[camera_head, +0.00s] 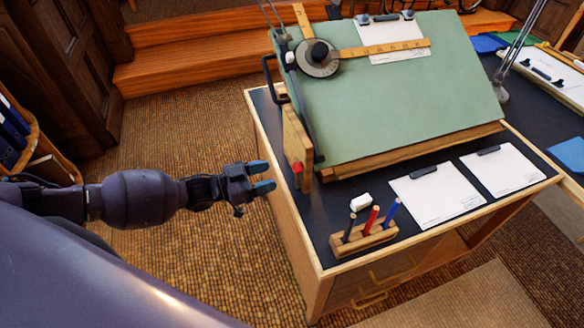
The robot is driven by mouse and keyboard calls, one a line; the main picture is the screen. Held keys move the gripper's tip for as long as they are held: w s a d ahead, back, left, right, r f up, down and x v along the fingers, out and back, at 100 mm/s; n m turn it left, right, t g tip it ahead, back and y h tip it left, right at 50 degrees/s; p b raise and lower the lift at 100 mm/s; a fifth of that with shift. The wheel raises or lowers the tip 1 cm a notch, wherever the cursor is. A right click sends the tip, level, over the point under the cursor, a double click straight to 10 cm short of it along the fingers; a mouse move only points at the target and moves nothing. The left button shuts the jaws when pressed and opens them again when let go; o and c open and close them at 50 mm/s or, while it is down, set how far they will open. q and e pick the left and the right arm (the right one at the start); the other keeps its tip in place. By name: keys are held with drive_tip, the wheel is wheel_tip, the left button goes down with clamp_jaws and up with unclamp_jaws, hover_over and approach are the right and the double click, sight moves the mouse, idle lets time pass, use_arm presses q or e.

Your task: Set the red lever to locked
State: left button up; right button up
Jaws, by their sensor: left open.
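The red lever (297,167) shows as a small red end low on the wooden side support of the green drafting board (400,95). Its full shape and any lock marking are too small to tell. My left gripper (268,177) is open and empty, just left of the red lever and apart from it, with blue-tipped fingers pointing right toward it. The gripper is beside the left edge of the desk. My right gripper does not show.
A wooden pen holder (365,238) with several pens stands near the desk's front left corner, beside a white eraser (360,201). Two clipboards (436,195) (503,168) lie to the right. A black bar handle (270,75) juts from the board's left side. Floor left of the desk is clear.

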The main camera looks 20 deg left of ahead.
sight(298, 176)
use_arm(q)
drive_tip(key=x, duration=0.7)
drive_tip(key=shift+w+d, duration=0.1)
drive_tip(key=shift+d, duration=0.05)
drive_tip(key=shift+c, duration=0.5)
clamp_jaws()
